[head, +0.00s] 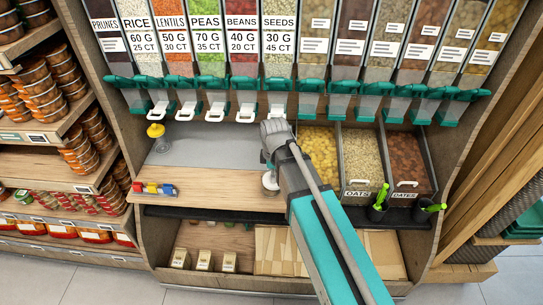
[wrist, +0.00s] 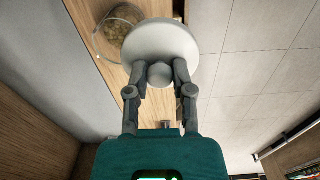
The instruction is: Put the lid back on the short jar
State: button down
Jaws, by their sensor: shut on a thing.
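In the wrist view my gripper (wrist: 158,78) is shut on the round grey knob of a white, disc-shaped lid (wrist: 160,42). The lid is off the jar. A short clear glass jar (wrist: 112,32) with brownish contents shows at the upper left of the wrist view, partly behind the lid's edge. In the head view the white lid (head: 269,181) shows beside my arm, over the wooden counter. My arm hides most of my gripper there, and I cannot make out the short jar in that view.
A glass jar with a yellow lid (head: 155,133) stands at the counter's back left. A coloured toy train (head: 154,188) sits at the front left edge. Bins (head: 360,155) of dry food are to the right, and dispensers (head: 246,85) hang above. The left counter is mostly clear.

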jog(key=w+a+r, duration=0.1)
jog(key=w, duration=0.5)
jog(key=shift+m+p, duration=0.3)
jog(key=shift+p, duration=0.1)
jog(key=shift+w+a, duration=0.1)
notch_tip(320, 180, down, 6)
jog(key=b, duration=0.6)
jog(key=shift+f+b, duration=0.25)
jog(key=shift+b, duration=0.1)
dwell(2.2)
jog(key=shift+c, duration=2)
grip_release()
jog(key=shift+o, duration=0.2)
